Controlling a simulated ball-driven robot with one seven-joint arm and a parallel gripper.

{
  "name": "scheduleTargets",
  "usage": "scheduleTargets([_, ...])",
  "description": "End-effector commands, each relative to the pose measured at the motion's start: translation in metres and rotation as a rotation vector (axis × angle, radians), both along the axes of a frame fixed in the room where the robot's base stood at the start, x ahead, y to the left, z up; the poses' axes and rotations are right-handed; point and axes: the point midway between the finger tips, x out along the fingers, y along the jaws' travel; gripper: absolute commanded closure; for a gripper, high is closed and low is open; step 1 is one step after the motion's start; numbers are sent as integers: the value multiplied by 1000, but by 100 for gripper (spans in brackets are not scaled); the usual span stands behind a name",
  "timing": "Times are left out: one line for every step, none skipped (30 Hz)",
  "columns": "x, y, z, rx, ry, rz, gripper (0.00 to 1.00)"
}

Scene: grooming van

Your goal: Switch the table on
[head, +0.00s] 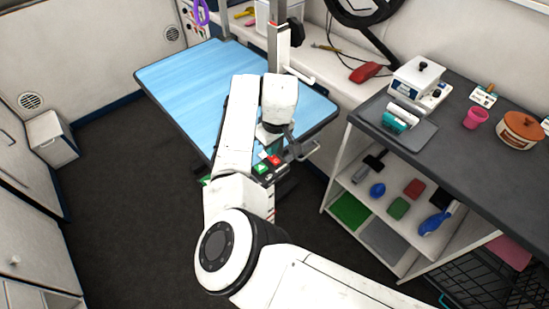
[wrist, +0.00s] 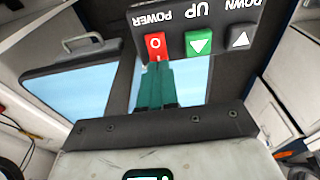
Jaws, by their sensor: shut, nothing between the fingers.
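The grooming table (head: 205,90) has a blue top with a dark rim. A dark control panel (wrist: 215,15) on its near edge carries a red POWER switch (wrist: 155,46) marked O, a green UP button (wrist: 198,45) and a grey DOWN button (wrist: 240,40); the lettering appears upside down in the wrist view. In the head view the green button (head: 261,169) and red switch (head: 275,160) also show. My gripper (wrist: 157,68) has green fingers, shut and empty, with the tips right at the lower edge of the red switch. I cannot tell whether they touch it.
A metal post (head: 277,50) rises behind the table. The dark floor (head: 130,190) at left is clear.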

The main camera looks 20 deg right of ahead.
Motion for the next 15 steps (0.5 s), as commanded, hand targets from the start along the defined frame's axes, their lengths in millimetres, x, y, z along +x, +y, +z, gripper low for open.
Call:
scheduleTargets([0, 0, -1, 0, 0, 0, 100])
scheduleTargets([0, 0, -2, 0, 0, 0, 100])
scheduleTargets([0, 0, -2, 0, 0, 0, 100])
scheduleTargets([0, 0, -2, 0, 0, 0, 100])
scheduleTargets([0, 0, -3, 0, 0, 0, 100])
scheduleTargets([0, 0, -3, 0, 0, 0, 100])
scheduleTargets([0, 0, -4, 0, 0, 0, 100])
scheduleTargets([0, 0, -4, 0, 0, 0, 100])
scheduleTargets([0, 0, -5, 0, 0, 0, 100])
scheduleTargets([0, 0, -5, 0, 0, 0, 100])
scheduleTargets([0, 0, -5, 0, 0, 0, 100])
scheduleTargets([0, 0, -6, 0, 0, 0, 100])
scheduleTargets([0, 0, -6, 0, 0, 0, 100])
scheduleTargets([0, 0, -7, 0, -1, 0, 100])
scheduleTargets([0, 0, -7, 0, -1, 0, 100])
